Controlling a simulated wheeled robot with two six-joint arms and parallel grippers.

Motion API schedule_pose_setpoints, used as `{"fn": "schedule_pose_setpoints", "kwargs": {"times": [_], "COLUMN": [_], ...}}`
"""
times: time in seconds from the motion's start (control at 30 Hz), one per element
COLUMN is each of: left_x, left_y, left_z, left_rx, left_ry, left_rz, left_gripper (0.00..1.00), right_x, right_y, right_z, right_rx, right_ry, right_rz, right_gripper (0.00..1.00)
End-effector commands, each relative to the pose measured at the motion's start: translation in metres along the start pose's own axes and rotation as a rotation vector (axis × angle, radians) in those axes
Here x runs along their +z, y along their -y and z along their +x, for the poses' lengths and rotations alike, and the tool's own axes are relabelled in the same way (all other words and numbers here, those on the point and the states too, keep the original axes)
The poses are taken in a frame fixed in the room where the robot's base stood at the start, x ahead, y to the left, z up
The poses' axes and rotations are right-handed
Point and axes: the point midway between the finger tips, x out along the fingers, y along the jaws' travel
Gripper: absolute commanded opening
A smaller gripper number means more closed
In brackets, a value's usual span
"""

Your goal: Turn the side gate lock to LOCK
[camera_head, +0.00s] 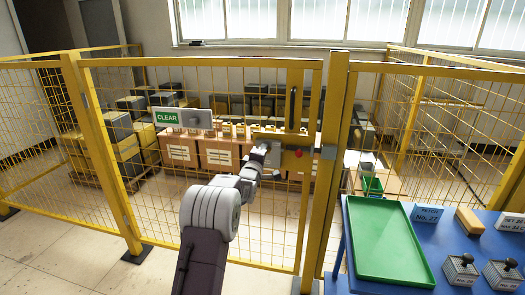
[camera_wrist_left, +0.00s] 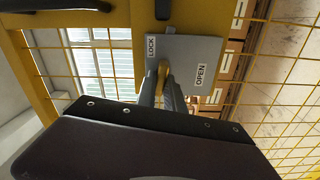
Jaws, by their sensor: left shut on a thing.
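The side gate lock shows in the left wrist view as a grey plate (camera_wrist_left: 190,52) on a yellow gate bar, with a LOCK label (camera_wrist_left: 151,47) and an OPEN label (camera_wrist_left: 200,75). A small yellow-brown lock knob (camera_wrist_left: 163,72) is partly hidden between my fingers. My left gripper (camera_wrist_left: 162,82) is shut on this knob, closer to the LOCK label than to OPEN. The knob's exact angle cannot be told. My right gripper is not in view.
Yellow mesh fence panels (camera_head: 200,225) surround stacked boxes behind the gate. A CLEAR sign (camera_head: 167,117) shows behind the mesh. A blue table (camera_head: 425,280) with a green tray (camera_head: 387,240) stands at the right. The floor at the lower left is free.

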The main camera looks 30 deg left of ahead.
Motion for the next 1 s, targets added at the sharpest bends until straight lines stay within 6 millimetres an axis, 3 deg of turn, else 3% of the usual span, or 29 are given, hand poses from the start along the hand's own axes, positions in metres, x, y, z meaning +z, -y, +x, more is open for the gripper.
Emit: {"fn": "schedule_pose_setpoints", "kwargs": {"times": [0.4,0.97,1.0], "left_x": [0.0,0.0001,0.0001], "left_y": [0.0009,0.0015,0.0015], "left_z": [0.0,0.0,0.0], "left_rx": [-0.002,-0.002,-0.002], "left_ry": [0.0,-0.001,-0.001], "left_rz": [-0.182,-0.212,-0.212], "left_gripper": [0.0,0.0,0.18], "right_x": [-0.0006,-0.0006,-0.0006], "right_y": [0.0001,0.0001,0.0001], "right_z": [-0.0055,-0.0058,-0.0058], "right_rx": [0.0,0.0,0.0], "right_ry": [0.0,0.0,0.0], "right_rz": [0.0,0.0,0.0], "right_gripper": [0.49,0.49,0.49]}}
